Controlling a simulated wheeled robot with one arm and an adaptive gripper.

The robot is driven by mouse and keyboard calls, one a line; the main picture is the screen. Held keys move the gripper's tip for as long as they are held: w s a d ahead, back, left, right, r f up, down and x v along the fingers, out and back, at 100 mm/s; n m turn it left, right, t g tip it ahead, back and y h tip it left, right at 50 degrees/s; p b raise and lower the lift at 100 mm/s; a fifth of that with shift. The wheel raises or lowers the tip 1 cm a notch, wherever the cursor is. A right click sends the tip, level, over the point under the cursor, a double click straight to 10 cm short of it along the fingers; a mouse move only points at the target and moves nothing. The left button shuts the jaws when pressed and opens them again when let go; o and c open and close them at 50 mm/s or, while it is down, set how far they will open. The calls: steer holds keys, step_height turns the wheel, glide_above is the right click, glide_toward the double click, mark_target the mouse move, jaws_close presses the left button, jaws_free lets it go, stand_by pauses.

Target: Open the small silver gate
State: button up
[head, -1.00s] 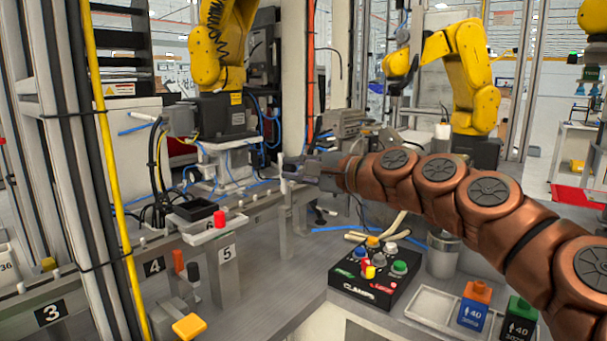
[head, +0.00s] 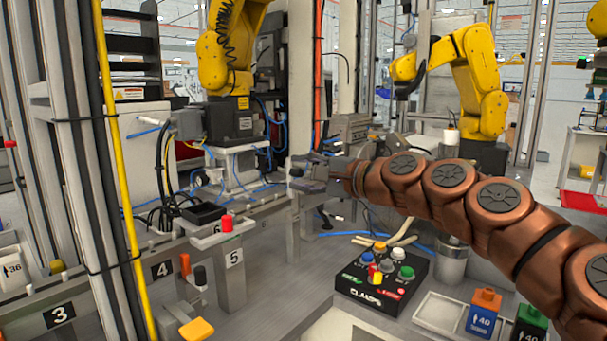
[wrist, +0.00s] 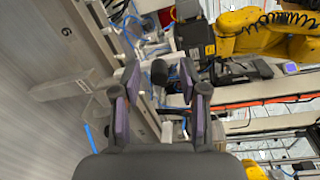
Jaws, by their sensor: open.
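My gripper (head: 306,167) reaches left over the conveyor rail, at the end of my copper-coloured arm. In the wrist view its two purple-padded fingers (wrist: 158,72) are apart. A dark round knob (wrist: 158,73) shows between them, and I cannot tell how far below it lies. A small silver plate (wrist: 62,86) sticks out from the rail in the wrist view, left of the fingers and apart from them. It looks like the gate, but I cannot be sure. In the head view a grey upright bracket (head: 300,215) stands below my gripper, which partly hides that area.
A black button box (head: 382,274) sits on the bench below my arm. Station post 5 (head: 233,270) and a rail with pegs are at left. Yellow robot arms (head: 232,55) (head: 470,80) stand behind. A yellow pole (head: 122,170) rises at left. The grey benchtop beside the rail is mostly clear.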

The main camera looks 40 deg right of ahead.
step_height(320, 180, up, 10)
stand_by(0.6)
